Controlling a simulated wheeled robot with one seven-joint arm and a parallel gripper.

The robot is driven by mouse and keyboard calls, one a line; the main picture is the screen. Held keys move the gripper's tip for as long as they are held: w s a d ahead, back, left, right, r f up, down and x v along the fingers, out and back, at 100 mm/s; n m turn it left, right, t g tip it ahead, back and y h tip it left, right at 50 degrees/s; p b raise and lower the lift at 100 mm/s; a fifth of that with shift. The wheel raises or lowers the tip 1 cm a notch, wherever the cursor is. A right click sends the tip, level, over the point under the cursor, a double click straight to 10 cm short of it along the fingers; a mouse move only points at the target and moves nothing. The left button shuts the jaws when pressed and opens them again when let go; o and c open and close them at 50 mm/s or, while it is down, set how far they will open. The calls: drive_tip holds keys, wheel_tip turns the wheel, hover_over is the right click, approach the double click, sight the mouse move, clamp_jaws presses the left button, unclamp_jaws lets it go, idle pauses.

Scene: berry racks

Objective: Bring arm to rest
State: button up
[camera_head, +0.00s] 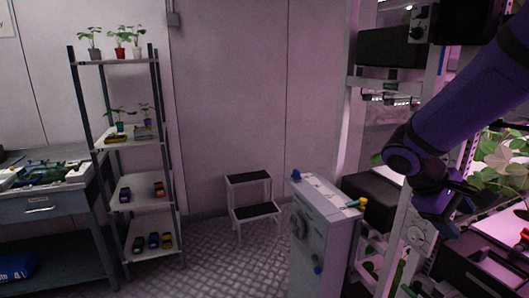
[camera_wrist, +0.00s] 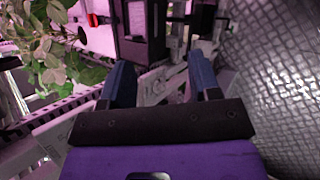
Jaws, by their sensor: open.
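My purple arm (camera_head: 465,90) reaches in from the upper right in the head view and bends at a dark joint. In the wrist view my gripper (camera_wrist: 162,75) shows two blue fingers set apart on a dark bar, with nothing between them. In the head view the gripper's end is small and dark at the right, in front of the lit rack, and its fingertips are hard to make out.
The plant rack (camera_head: 490,215) is close to my arm on the right, with leaves (camera_wrist: 65,60) near the gripper. A white cabinet (camera_head: 325,240) stands left of it. A step stool (camera_head: 252,210), shelf unit (camera_head: 128,148) and workbench (camera_head: 50,208) stand farther left. Open floor lies between.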

drive_tip(key=s+a+r+m+t+y, duration=0.4)
drive_tip(key=s+a+r+t+y, duration=0.3)
drive_tip(key=s+r, duration=0.3)
drive_tip(key=shift+s+a+r+m+y, duration=0.15)
drive_tip(key=shift+s+a+m+y, duration=0.35)
drive_tip(key=shift+s, duration=1.15)
